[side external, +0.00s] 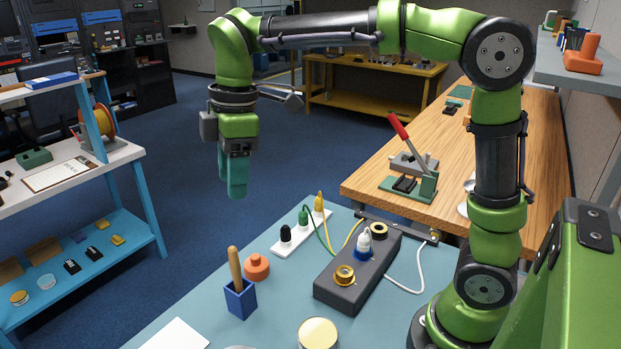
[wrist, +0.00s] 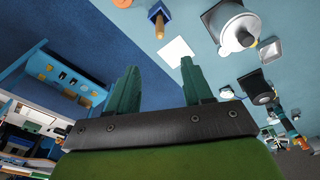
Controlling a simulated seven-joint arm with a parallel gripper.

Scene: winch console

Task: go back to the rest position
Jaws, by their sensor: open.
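My gripper (side external: 237,192) hangs in the air, pointing down, at the upper left of the blue-grey bench (side external: 190,316) in the side view. Its green fingers are open and empty. The wrist view shows both fingers apart (wrist: 158,70) with nothing between them. The dark winch console box (side external: 340,291) sits on the bench, to the right of and below my gripper. It bears brass-coloured rings and a blue-and-white plug (side external: 363,245). A white strip (side external: 290,246) beside it holds black, green and yellow plugs, with cables running to the console.
A blue holder with a wooden-handled tool (side external: 240,296), an orange knob (side external: 256,267) and a white sheet (side external: 178,336) are on the bench. A wooden table (side external: 395,155) with a red-handled press (side external: 408,163) stands behind. Blue-framed shelves (side external: 100,262) stand left. Air around my gripper is clear.

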